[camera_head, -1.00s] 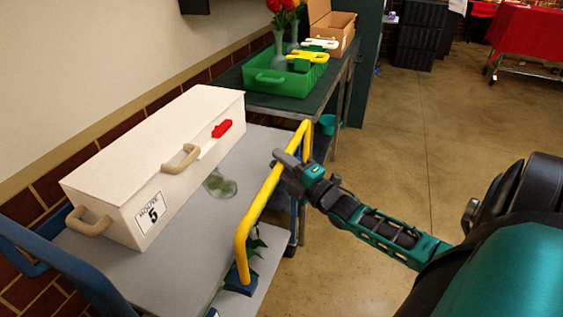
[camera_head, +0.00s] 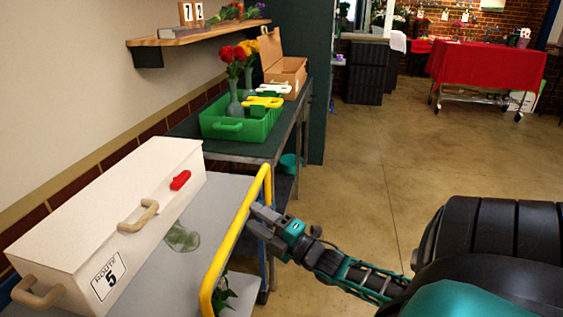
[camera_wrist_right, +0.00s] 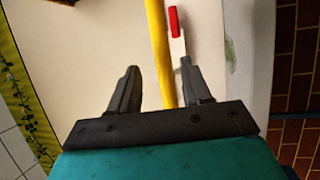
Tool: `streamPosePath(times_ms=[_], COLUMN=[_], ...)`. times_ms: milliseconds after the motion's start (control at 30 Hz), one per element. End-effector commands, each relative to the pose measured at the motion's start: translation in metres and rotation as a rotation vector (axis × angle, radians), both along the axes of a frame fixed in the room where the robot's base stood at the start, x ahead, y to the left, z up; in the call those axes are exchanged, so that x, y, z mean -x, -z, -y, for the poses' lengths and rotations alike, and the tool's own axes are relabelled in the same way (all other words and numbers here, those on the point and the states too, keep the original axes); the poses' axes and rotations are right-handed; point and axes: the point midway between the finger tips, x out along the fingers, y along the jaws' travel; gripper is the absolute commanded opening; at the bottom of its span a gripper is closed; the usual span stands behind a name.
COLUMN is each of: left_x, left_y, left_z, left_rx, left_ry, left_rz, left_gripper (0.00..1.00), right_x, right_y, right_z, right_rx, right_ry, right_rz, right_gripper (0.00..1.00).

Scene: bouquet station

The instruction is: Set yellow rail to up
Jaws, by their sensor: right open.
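The yellow rail (camera_head: 236,232) is a bent bar along the right side of the grey cart (camera_head: 226,190), standing above its top. My right gripper (camera_head: 254,217) is at the rail's upper part, on its right side. In the right wrist view the yellow rail (camera_wrist_right: 157,45) runs between the two spread fingers of my right gripper (camera_wrist_right: 158,75). The fingers are open, with a gap on each side of the rail. How deep the rail sits between them I cannot tell. My left gripper is not in view.
A white box (camera_head: 110,215) with beige handles, a red latch (camera_head: 180,180) and a "Route 5" label lies on the cart. A clear glass item (camera_head: 182,238) lies beside it. A green tray (camera_head: 240,128) stands on a table behind. Open floor (camera_head: 370,200) lies to the right.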

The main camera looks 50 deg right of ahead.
Motion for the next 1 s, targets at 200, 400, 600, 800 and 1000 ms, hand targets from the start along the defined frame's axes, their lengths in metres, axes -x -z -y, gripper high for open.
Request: streamPosePath(times_ms=[200,400,600,800,1000], left_x=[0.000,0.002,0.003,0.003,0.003], left_y=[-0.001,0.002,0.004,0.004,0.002], left_z=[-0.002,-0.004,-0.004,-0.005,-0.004], left_rx=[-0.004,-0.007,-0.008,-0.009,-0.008], left_ry=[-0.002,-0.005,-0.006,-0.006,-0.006], left_rz=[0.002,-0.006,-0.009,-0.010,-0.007], left_gripper=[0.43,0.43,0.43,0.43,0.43], right_x=[0.044,0.069,0.076,0.076,0.076], right_y=[0.008,0.012,0.012,0.012,0.012], right_z=[0.003,0.006,0.006,0.006,0.006], right_rx=[-0.001,0.000,0.001,0.001,0.001], right_ry=[0.001,0.000,0.000,0.000,0.000], right_rz=[0.000,0.003,0.005,0.005,0.005], right_gripper=[0.48,0.48,0.48,0.48,0.48])
